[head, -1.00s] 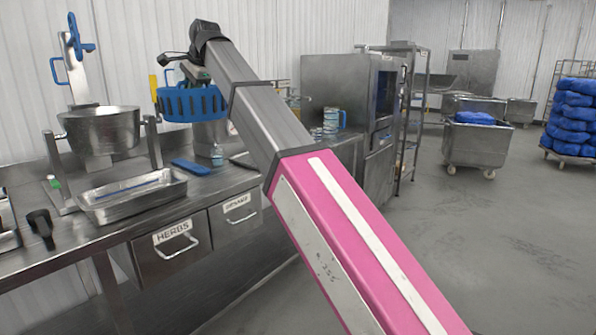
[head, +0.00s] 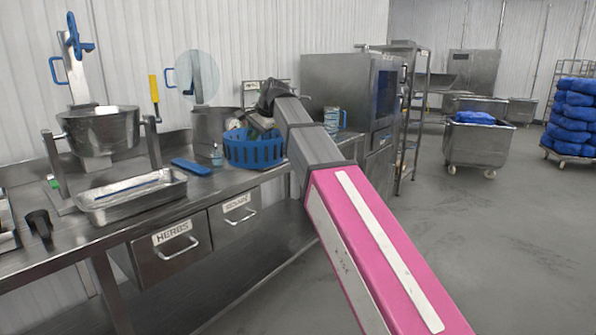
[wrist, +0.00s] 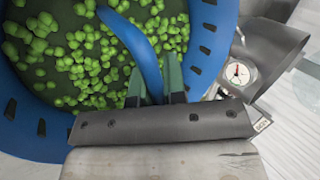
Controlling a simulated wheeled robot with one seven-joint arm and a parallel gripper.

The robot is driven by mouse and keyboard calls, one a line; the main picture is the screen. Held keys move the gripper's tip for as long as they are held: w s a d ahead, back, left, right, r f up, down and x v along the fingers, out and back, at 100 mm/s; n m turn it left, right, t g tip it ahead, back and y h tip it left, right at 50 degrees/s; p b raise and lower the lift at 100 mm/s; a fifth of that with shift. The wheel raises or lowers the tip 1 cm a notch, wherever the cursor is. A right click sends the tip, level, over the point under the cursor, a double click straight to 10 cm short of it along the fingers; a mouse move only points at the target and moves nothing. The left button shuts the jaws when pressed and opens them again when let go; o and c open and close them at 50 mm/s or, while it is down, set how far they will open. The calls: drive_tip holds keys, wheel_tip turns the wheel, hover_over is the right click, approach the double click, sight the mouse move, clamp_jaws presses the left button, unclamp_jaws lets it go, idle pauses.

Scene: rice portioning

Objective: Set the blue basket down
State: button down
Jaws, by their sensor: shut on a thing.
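The blue basket (head: 252,152) is a round slotted basket at the right end of the steel counter in the head view. It looks upright and low, at about counter level; I cannot tell whether its base touches the counter. In the wrist view the basket (wrist: 205,45) fills much of the picture and holds many green florets (wrist: 75,45). My gripper (wrist: 158,85) has its green fingers shut on the basket's blue handle (wrist: 140,40). In the head view my arm hides the basket's right side, and the fingertips are hard to make out.
A steel pot (head: 210,125) stands just left of and behind the basket. A blue-handled tool (head: 190,167), a steel tray (head: 130,197) and a tilting bowl (head: 100,130) are farther left. A dial scale (wrist: 240,73) is close to the basket in the wrist view.

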drive_tip(key=s+d+f+n+g, duration=0.1)
drive_tip(key=s+d+f, duration=0.2)
drive_tip(key=d+f, duration=0.5)
drive_tip(key=s+d+f+n+g, duration=0.1)
drive_tip(key=s+d+f+n, duration=0.1)
drive_tip(key=d+f, duration=0.7)
drive_tip(key=s+d+f+n+g, duration=0.1)
drive_tip(key=s+d+f, duration=0.3)
drive_tip(key=d+f, duration=0.5)
drive_tip(key=d+n, duration=0.1)
drive_tip(key=d, duration=0.7)
drive_tip(key=shift+s+d+f+y, duration=0.15)
drive_tip(key=shift+s+d+y, duration=0.15)
drive_tip(key=shift+d, duration=0.05)
